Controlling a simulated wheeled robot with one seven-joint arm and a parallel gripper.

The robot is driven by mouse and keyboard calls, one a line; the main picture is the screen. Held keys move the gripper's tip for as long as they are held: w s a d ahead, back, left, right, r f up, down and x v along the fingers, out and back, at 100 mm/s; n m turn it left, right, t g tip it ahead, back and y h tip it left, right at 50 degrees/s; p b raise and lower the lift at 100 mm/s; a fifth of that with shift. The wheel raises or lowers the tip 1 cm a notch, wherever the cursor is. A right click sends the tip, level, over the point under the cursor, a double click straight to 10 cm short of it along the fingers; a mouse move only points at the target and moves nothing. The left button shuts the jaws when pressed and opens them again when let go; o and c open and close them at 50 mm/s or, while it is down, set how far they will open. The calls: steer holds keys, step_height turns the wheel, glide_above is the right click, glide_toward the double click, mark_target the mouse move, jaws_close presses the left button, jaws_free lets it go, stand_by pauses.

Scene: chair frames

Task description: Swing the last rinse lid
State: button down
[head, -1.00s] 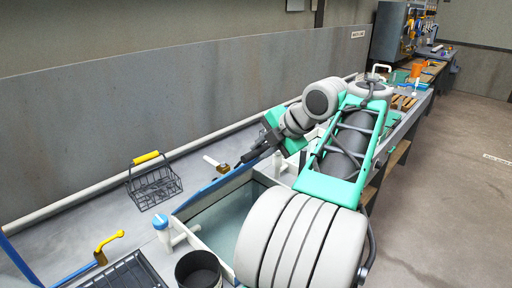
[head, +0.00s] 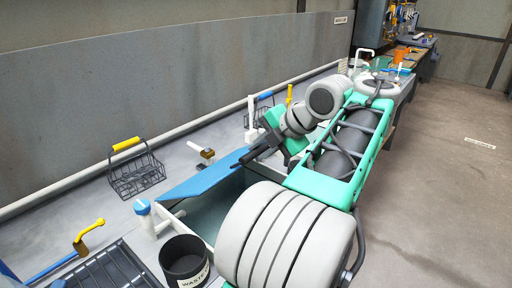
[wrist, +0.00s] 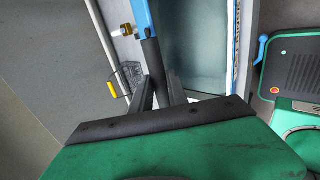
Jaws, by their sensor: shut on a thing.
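The blue lid (head: 205,178) stands tilted over the open tank (head: 200,217), with its broad blue face showing in the head view. My gripper (head: 241,163) is at the lid's far right end. In the wrist view the lid is a narrow blue strip (wrist: 142,17) at the top. A dark bar runs from it down to my gripper (wrist: 160,86), whose fingers are shut around it. The exact contact is partly hidden by the fingers. The tank's pale water surface (wrist: 195,45) shows right of the lid.
A wire basket with a yellow handle (head: 135,170) and a brass fitting (head: 206,154) are on the bench behind the lid. A blue-capped white pipe (head: 143,208), a waste bin (head: 184,262), a yellow lever (head: 88,236) and a black rack (head: 105,272) are in front.

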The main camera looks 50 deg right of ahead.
steer(key=shift+s+f+b, duration=0.25)
steer(key=shift+s+f, duration=0.3)
steer(key=shift+f, duration=0.25)
steer(key=shift+s+f+b, duration=0.3)
steer(key=shift+s+f, duration=0.2)
steer(key=shift+f, duration=0.35)
steer(key=shift+s+f+b, duration=0.25)
steer(key=shift+s+f, duration=0.3)
steer(key=shift+f, duration=0.25)
step_height(320, 180, down, 8)
steer(key=s+b, duration=0.2)
steer(key=b, duration=0.3)
steer(key=shift+s+r, duration=0.15)
steer(key=shift+s, duration=0.2)
steer(key=c, duration=1.2)
jaws_free()
steer(key=shift+r, duration=0.1)
